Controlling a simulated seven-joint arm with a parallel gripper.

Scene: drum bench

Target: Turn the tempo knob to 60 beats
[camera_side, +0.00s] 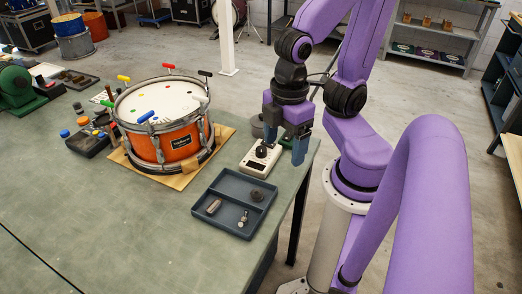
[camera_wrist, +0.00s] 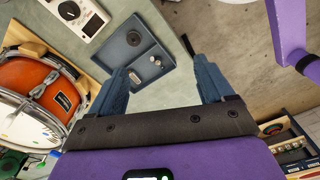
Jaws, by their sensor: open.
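The tempo box is a small white device (camera_side: 257,164) near the right edge of the bench, with a round black tempo knob (camera_side: 262,151) on top. In the wrist view the white device (camera_wrist: 92,20) is at the top left, with its black knob (camera_wrist: 69,10) and a dial face. The number the knob points to is too small to read. My gripper (camera_side: 285,147) has blue fingers spread apart, above and slightly right of the device in the side view. In the wrist view my gripper (camera_wrist: 162,82) is open with nothing between the fingers; the knob lies outside them.
A dark divided tray (camera_side: 213,187) with small metal parts lies in front of the device. An orange snare drum (camera_side: 172,145) stands on a wooden board to the left. The bench's right edge is close.

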